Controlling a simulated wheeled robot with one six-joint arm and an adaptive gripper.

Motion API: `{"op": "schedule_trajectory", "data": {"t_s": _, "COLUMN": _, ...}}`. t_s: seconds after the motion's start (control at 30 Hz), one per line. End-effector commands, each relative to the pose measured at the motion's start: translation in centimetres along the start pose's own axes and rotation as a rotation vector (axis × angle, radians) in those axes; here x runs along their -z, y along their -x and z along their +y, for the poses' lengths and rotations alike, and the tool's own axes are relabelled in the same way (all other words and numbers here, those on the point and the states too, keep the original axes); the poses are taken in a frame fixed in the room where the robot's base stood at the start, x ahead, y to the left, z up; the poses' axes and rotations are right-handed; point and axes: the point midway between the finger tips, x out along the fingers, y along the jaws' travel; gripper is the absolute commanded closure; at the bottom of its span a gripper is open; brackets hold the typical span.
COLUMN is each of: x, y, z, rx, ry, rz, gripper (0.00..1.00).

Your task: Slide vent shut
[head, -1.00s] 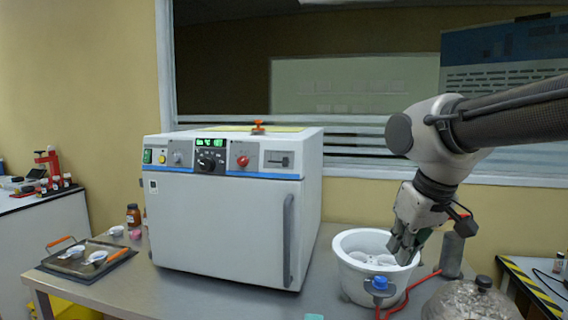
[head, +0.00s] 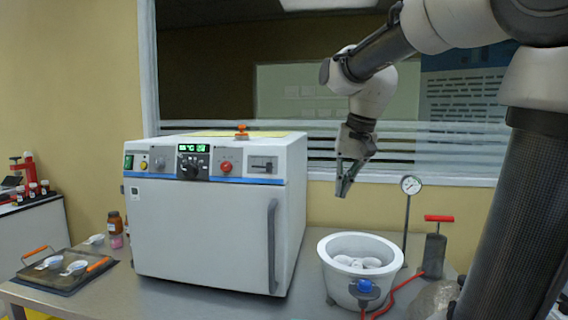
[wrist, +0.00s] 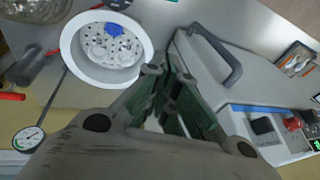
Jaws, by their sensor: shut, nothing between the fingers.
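The white oven (head: 200,230) stands on the bench with its door shut. The vent slider (head: 263,165) is a small dark slot with a tab at the right end of its front panel; the tab's exact position is too small to tell. In the wrist view the vent slider (wrist: 262,126) shows as a dark patch at right. My gripper (head: 342,192) is shut and empty, pointing down in the air right of the oven and above the white bowl. Its fingers (wrist: 168,76) show close together in the wrist view, apart from the oven.
The white bowl (head: 329,274) holds several pale cups and has a blue knob in front. A gauge (head: 411,185) on a rod and a red-handled pump (head: 435,250) stand to its right. The oven's door handle (head: 272,245) juts forward. A tray (head: 65,272) lies at left.

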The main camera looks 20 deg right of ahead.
Motion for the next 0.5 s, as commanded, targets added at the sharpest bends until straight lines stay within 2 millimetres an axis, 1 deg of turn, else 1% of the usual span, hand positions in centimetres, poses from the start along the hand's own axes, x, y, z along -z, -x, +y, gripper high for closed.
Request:
{"op": "schedule_trajectory", "data": {"t_s": 0.03, "x": 2.3, "y": 1.0, "z": -1.7, "rx": 0.02, "ry": -0.146, "rz": -0.018, "gripper": 1.0}}
{"op": "schedule_trajectory", "data": {"t_s": 0.1, "x": 4.5, "y": 2.5, "z": -3.7, "rx": 0.043, "ry": -0.363, "rz": -0.048, "gripper": 1.0}}
{"op": "schedule_trajectory", "data": {"t_s": 0.17, "x": 5.9, "y": 3.8, "z": -5.2, "rx": 0.058, "ry": -0.541, "rz": -0.076, "gripper": 1.0}}
{"op": "schedule_trajectory", "data": {"t_s": 0.2, "x": 6.6, "y": 4.7, "z": -6.1, "rx": 0.068, "ry": -0.657, "rz": -0.096, "gripper": 1.0}}
{"op": "schedule_trajectory", "data": {"t_s": 0.23, "x": 7.1, "y": 5.4, "z": -6.8, "rx": 0.072, "ry": -0.742, "rz": -0.111, "gripper": 1.0}}
{"op": "schedule_trajectory", "data": {"t_s": 0.3, "x": 7.6, "y": 7.2, "z": -8.1, "rx": 0.079, "ry": -0.935, "rz": -0.145, "gripper": 1.0}}
{"op": "schedule_trajectory", "data": {"t_s": 0.4, "x": 7.4, "y": 9.9, "z": -9.3, "rx": 0.082, "ry": -1.177, "rz": -0.189, "gripper": 1.0}}
{"op": "schedule_trajectory", "data": {"t_s": 0.5, "x": 6.6, "y": 11.0, "z": -9.7, "rx": 0.05, "ry": -1.374, "rz": -0.232, "gripper": 1.0}}
